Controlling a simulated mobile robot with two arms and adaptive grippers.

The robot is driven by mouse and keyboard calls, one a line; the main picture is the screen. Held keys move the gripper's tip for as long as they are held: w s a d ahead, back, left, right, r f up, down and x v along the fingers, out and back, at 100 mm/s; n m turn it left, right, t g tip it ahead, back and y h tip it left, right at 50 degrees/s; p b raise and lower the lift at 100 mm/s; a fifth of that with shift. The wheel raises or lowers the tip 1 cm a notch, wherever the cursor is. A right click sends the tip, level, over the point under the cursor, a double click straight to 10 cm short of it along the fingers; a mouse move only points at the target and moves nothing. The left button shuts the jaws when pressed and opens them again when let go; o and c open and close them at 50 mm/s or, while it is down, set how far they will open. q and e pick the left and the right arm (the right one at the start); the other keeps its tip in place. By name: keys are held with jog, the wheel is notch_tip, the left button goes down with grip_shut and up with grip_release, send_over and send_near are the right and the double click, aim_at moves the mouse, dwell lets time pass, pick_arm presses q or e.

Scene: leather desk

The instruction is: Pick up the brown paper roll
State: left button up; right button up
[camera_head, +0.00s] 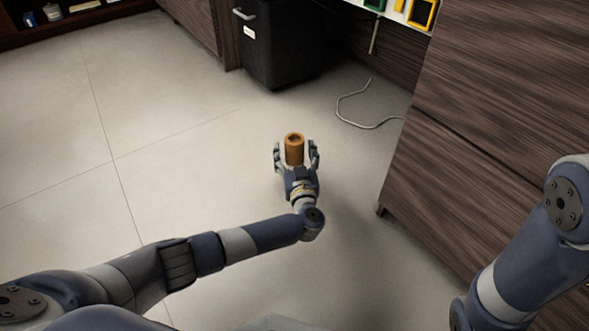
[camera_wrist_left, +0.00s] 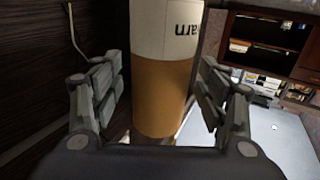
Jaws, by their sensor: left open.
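The brown paper roll (camera_head: 294,149) shows in the head view as a short upright cylinder with a hollow top, between the fingers of my left gripper (camera_head: 296,156). In the left wrist view the roll (camera_wrist_left: 163,85) is brown below with a white band and dark lettering above. The fingers of my left gripper (camera_wrist_left: 163,100) stand on both sides of it, open, with a visible gap on each side. What supports the roll is hidden. My right arm is at the right edge of the head view; its gripper is out of frame.
A wooden cabinet (camera_head: 500,130) stands close on the right. The tiled floor (camera_head: 60,130) at the left is clear.

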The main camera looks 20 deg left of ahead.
pick_arm(q)
jog(key=shift+w, duration=0.1)
jog(key=shift+c, duration=0.3)
grip_shut()
jog(key=shift+r, duration=0.1)
